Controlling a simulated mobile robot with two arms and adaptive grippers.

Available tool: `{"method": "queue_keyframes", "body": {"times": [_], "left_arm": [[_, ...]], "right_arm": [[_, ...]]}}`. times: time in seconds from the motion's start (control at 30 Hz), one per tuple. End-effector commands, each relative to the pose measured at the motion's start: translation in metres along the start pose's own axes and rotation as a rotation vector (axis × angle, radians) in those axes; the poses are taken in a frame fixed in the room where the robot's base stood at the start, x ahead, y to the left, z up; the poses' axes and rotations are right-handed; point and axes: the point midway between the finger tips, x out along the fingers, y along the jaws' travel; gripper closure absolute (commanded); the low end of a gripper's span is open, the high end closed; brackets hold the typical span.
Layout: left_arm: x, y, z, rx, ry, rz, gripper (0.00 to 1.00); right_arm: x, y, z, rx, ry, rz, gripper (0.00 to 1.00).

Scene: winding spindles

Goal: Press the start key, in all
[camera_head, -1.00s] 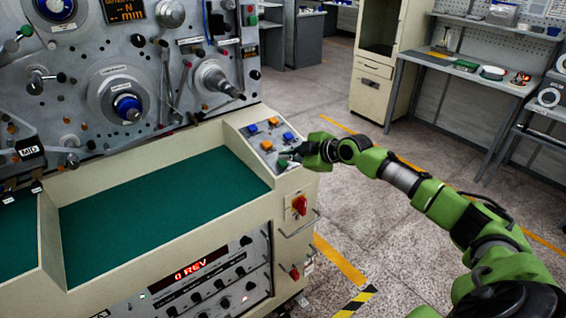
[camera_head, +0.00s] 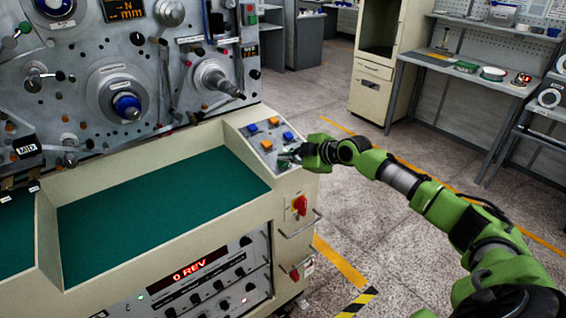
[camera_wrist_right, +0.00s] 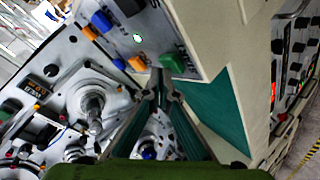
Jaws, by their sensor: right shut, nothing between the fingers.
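The control panel (camera_head: 258,133) sits at the right end of the machine's cream console and carries blue and orange keys. In the right wrist view a green key (camera_wrist_right: 172,63) lies on this panel beside partly readable lettering, which I take as the start key. My right gripper (camera_head: 287,156) is over the panel's near end in the head view, its fingers hiding most of the green key. In the right wrist view its dark fingers (camera_wrist_right: 163,88) are shut and empty, with tips close to the green key. I cannot tell whether they touch it. My left gripper is not in view.
Blue keys (camera_wrist_right: 102,21) and orange keys (camera_wrist_right: 136,63) stand close to the green one. A red rotary switch (camera_head: 300,204) is on the console's side below the panel. A green work surface (camera_head: 150,205) lies left. Open floor is to the right.

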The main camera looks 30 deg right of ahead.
Motion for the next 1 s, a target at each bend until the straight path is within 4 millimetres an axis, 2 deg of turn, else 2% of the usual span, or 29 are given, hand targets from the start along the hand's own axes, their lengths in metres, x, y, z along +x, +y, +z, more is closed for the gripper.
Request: {"method": "queue_keyframes", "body": {"times": [1.0], "left_arm": [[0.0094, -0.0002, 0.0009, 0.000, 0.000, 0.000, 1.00]], "right_arm": [[0.0063, -0.0051, 0.0048, 0.000, -0.001, -0.002, 1.00]]}}
